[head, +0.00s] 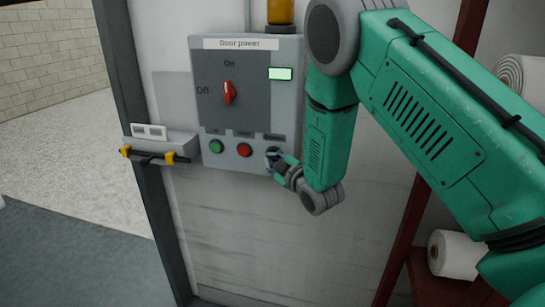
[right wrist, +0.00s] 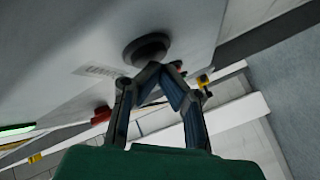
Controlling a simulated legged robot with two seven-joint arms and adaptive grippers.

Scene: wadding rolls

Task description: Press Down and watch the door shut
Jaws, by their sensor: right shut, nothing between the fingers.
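The grey control box (head: 207,60) titled "Door power" hangs on the wall in the head view. Its red switch (head: 229,92) points up to "On", and a small light (head: 280,74) glows green. Below are a green button (head: 216,147) and a red button (head: 244,150), with labels too small to read. My right gripper (head: 275,157) is shut and empty at the lower right corner, over the third button position. The right wrist view shows the fingertips (right wrist: 160,72) just beside a round black button (right wrist: 147,47); contact is unclear. My left gripper is out of view.
The doorway at left is open onto a pale floor (head: 70,150) and a brick wall (head: 50,45). A grey ledge with a yellow-and-black bar (head: 150,156) juts out left of the box. White rolls (head: 455,255) lie on a shelf at right.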

